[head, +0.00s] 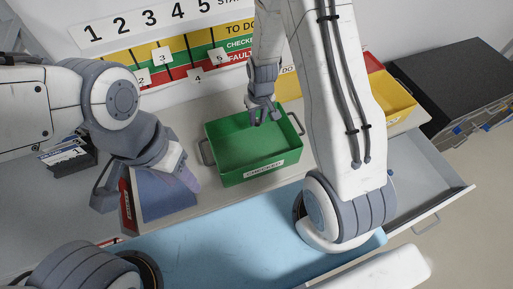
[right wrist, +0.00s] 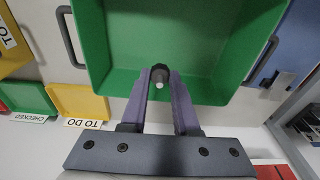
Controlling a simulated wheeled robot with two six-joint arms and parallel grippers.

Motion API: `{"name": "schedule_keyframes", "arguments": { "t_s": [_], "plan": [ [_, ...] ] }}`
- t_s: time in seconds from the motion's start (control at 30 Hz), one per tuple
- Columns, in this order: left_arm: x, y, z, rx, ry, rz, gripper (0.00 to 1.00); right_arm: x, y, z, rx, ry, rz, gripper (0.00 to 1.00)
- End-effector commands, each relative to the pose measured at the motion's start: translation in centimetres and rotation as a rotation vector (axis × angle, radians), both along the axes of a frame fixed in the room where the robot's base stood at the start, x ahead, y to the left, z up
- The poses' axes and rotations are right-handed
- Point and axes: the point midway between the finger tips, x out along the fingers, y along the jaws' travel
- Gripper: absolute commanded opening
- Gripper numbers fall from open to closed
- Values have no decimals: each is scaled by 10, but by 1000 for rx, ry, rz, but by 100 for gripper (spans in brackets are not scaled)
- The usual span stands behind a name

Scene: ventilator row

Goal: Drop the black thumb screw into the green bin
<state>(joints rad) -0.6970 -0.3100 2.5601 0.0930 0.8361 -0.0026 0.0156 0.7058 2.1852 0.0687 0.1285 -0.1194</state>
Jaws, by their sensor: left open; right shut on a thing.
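The green bin (head: 222,133) stands on the counter in the middle of the head view, with a "CHECKED" label on its front and a handle at each end. It also fills the upper part of the right wrist view (right wrist: 112,84). My right gripper (head: 264,118) is over the bin. It is shut on the black thumb screw (right wrist: 160,73), which shows between its fingertips (right wrist: 162,84) with the green bin behind it. The screw is too small to make out in the head view. My left gripper (head: 148,196) is open and empty, left of the bin, above a blue surface.
A yellow bin (head: 396,98) stands to the right, partly hidden by my right arm. An open drawer (head: 425,185) juts out at the right. A status board (head: 180,50) with numbered tags is on the wall behind. A dark cabinet (head: 455,75) stands at the far right.

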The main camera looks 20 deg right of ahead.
Motion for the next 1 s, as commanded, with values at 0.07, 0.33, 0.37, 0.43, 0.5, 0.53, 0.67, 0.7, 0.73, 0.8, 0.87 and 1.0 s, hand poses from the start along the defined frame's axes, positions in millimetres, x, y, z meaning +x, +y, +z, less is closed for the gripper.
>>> {"name": "schedule_keyframes", "arguments": {
  "t_s": [0.07, 0.33, 0.37, 0.43, 0.5, 0.53, 0.67, 0.7, 0.73, 0.8, 0.87, 1.0],
  "plan": [
    [0, 0, 0, 0, 0, 0, 50, 0, 0, 0, 0, 0, 0, 52],
    [0, 0, 0, 0, 0, 0, 50, 0, 0, 0, 0, 0, 0, 64],
    [0, 0, 0, 0, 0, 0, 50, 0, 0, 0, 0, 0, 0, 64],
    [0, 0, 0, 0, 0, 0, 50, 0, 0, 1, 0, 0, 0, 64],
    [0, 0, -1, 0, 0, 0, 50, 0, 0, 4, 0, -1, 0, 64],
    [0, 0, -2, 0, 0, 0, 50, 0, 0, 7, 0, -2, 1, 64],
    [0, 0, -7, 0, 0, 1, 50, -2, 0, 24, 0, -6, 0, 64],
    [0, 0, -8, 0, 0, 1, 50, -2, 0, 31, 0, -7, 0, 64],
    [0, 0, -10, 0, 0, 1, 50, -3, 0, 36, 0, -7, 0, 64],
    [0, 0, -12, 0, 0, 2, 50, -5, -1, 49, 0, -6, 0, 64],
    [0, 0, -15, 0, 0, 2, 50, -6, -1, 60, -1, -7, 0, 64],
    [0, 0, -18, 0, 0, 3, 50, -9, -1, 82, 0, -5, 0, 64]
  ]
}}
